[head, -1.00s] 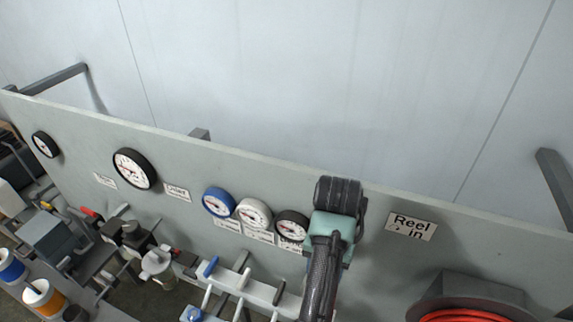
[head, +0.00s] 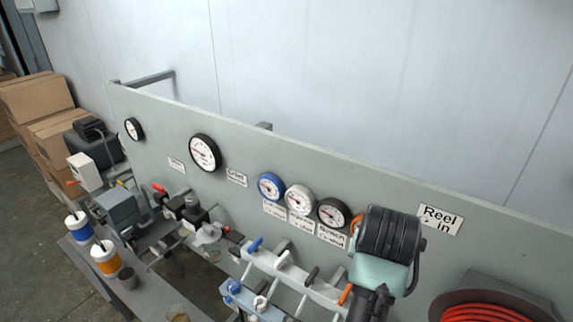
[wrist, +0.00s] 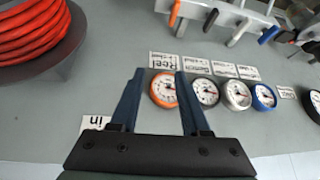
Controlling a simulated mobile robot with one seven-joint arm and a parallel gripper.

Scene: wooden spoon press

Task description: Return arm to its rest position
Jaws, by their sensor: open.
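In the wrist view, my gripper (wrist: 160,73) is open, its two dark blue fingers apart with nothing between them. It points at the grey panel, which appears upside down there, with an orange-rimmed gauge (wrist: 163,90) near the fingertips; I cannot tell the distance. In the head view, my arm shows as a black ribbed joint and a teal link at lower right, left of the "Reel in" sign (head: 440,218). My gripper's fingers are hidden in that view.
The grey panel (head: 400,190) carries blue, white and black gauges (head: 333,212). Levers, including an orange-handled one (head: 345,294), stick out below. A red hose reel (head: 485,313) sits at lower right. Bottles, boxes (head: 40,100) and equipment are at left. The wall above is bare.

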